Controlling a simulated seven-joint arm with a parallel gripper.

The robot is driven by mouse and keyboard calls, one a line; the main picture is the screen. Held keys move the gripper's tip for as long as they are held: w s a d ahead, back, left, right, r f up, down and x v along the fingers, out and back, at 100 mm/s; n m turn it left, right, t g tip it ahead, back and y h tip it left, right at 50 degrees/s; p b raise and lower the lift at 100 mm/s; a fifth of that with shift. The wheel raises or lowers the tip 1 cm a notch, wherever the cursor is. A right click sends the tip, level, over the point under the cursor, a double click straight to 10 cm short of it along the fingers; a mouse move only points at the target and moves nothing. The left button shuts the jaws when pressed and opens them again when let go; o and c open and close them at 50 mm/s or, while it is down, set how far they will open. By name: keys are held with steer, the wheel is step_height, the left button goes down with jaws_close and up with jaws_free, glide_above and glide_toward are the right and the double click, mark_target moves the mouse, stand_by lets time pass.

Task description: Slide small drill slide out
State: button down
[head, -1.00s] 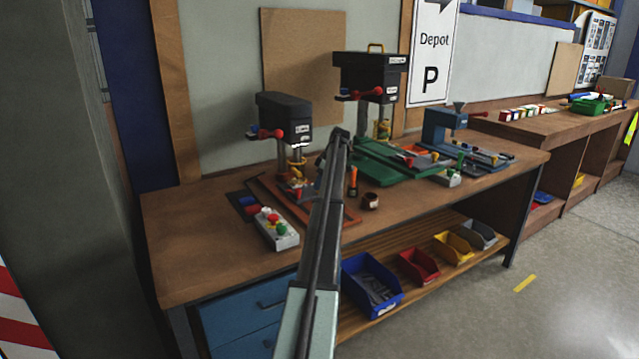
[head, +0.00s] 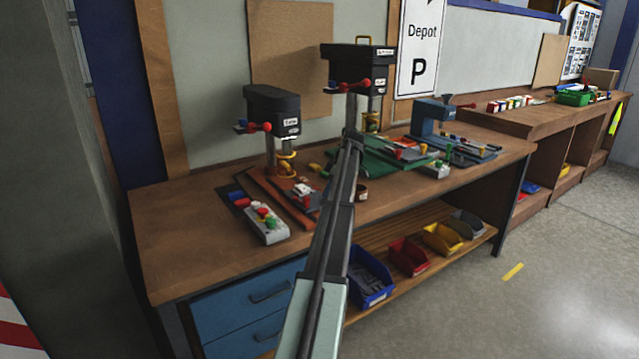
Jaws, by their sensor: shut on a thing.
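The small drill (head: 273,112) stands at the left of the workbench. It has a dark grey head, a red-knobbed handle and a pale column. At its foot is an orange-red base plate (head: 277,190) with a small slide (head: 303,190) carrying white and red parts.
A larger drill (head: 357,70) stands behind on a green base (head: 385,166). A control box (head: 266,226) with coloured buttons sits at the front left. A blue press (head: 434,115) is to the right. Coloured bins (head: 408,257) fill the lower shelf. The bench's left front is clear.

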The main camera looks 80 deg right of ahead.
steer(key=s+a, duration=0.4)
steer(key=shift+s, duration=0.1)
steer(key=shift+a, duration=0.1)
steer(key=c, duration=0.8)
jaws_free()
steer(key=shift+s+r, duration=0.15)
steer(key=shift+r, duration=0.2)
steer(key=v, duration=1.3)
